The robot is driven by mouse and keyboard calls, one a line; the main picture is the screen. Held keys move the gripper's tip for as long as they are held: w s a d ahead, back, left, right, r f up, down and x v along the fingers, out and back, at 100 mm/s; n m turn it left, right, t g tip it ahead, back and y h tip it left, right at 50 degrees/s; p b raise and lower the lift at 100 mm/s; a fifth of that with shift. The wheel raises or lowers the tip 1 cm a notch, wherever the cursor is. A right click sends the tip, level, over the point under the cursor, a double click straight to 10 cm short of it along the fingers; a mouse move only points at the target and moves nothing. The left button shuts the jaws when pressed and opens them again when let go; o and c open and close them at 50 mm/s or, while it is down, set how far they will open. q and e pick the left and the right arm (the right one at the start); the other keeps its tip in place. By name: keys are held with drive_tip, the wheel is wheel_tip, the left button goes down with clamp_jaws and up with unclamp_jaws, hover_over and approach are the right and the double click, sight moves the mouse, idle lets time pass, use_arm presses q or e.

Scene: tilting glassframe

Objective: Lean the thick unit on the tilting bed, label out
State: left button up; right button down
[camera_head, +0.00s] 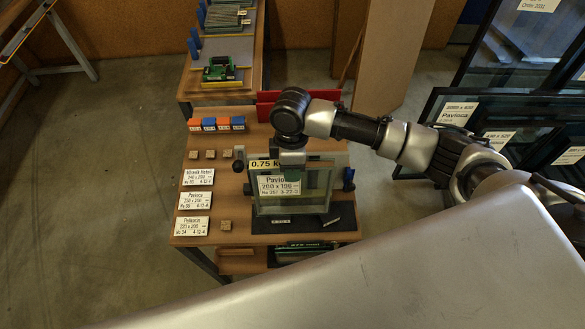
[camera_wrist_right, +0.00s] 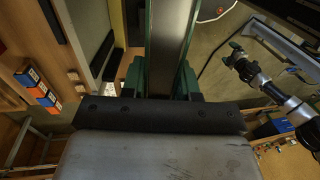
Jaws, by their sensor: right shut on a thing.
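In the head view, my right gripper (camera_head: 291,156) is above the front table, at the top edge of a glass unit (camera_head: 318,180). The unit is upright, with a white label reading about "200 x 196" (camera_head: 279,186) facing the camera. In the right wrist view, the green-padded fingers (camera_wrist_right: 160,78) close on both sides of the unit's grey edge (camera_wrist_right: 172,30). The unit is over a black base (camera_head: 310,222), seemingly the tilting bed; I cannot tell whether they touch. In the wrist view, an arm, seemingly my left, ends in a small dark gripper (camera_wrist_right: 235,58), its jaws unclear.
White label cards (camera_head: 194,201) and small wooden blocks (camera_head: 224,225) lie left of the unit. Orange and blue blocks (camera_head: 217,123) stand behind, beside a red rail (camera_head: 263,105). A yellow "0.75" tag (camera_head: 264,163) shows near the gripper. Large dark-framed panes (camera_head: 456,115) stand right.

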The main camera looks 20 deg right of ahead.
use_arm(q)
wheel_tip(320, 180, down, 6)
drive_tip(key=w+b, duration=0.2)
drive_tip(key=b, duration=0.4)
use_arm(e)
drive_tip(key=w+d+f, duration=0.2)
drive_tip(key=w+f, duration=0.3)
drive_tip(key=w, duration=0.3)
drive_tip(key=shift+d+f, duration=0.15)
use_arm(q)
drive_tip(key=shift+f, duration=0.1)
use_arm(e)
drive_tip(key=shift+f, duration=0.45)
idle(0.4)
drive_tip(key=shift+s, duration=0.1)
drive_tip(key=c, duration=0.9)
unclamp_jaws()
drive_tip(key=shift+o, duration=0.6)
drive_tip(key=shift+s+f, duration=0.1)
use_arm(q)
drive_tip(key=shift+f, duration=0.1)
